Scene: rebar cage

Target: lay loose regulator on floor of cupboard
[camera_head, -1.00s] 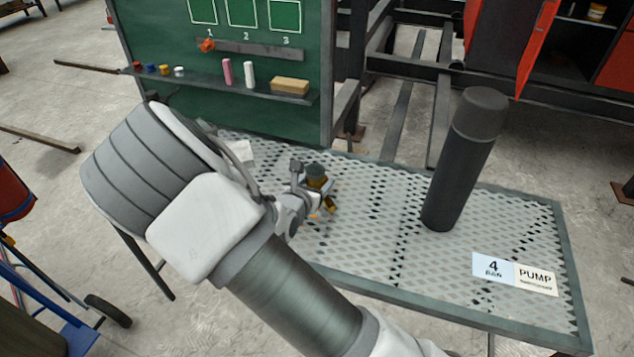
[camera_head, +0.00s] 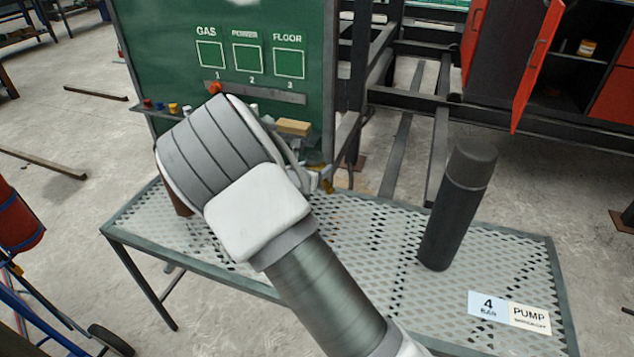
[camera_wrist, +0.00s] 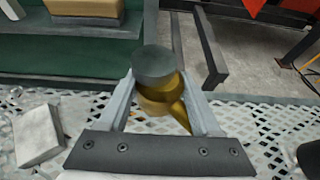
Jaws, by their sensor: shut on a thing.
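The regulator, a brass body (camera_wrist: 172,103) with a round grey cap, is between the two fingers of my gripper (camera_wrist: 163,110) in the wrist view. My gripper is shut on it, and it looks held above the mesh bench. In the head view my arm hides most of the gripper (camera_head: 318,180); only a bit of brass (camera_head: 326,187) shows at the bench's back edge. The cupboard (camera_head: 603,18) stands at the far upper right, with red doors (camera_head: 538,68) open and a dark interior. Its floor is only partly visible.
The mesh bench (camera_head: 375,225) carries a dark cylinder (camera_head: 455,210) and a pump sign (camera_head: 510,312). A green board (camera_head: 165,50) with a ledge stands behind it. Dark steel beams (camera_head: 437,130) lie between bench and cupboard. A white block (camera_wrist: 38,135) sits left of my gripper.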

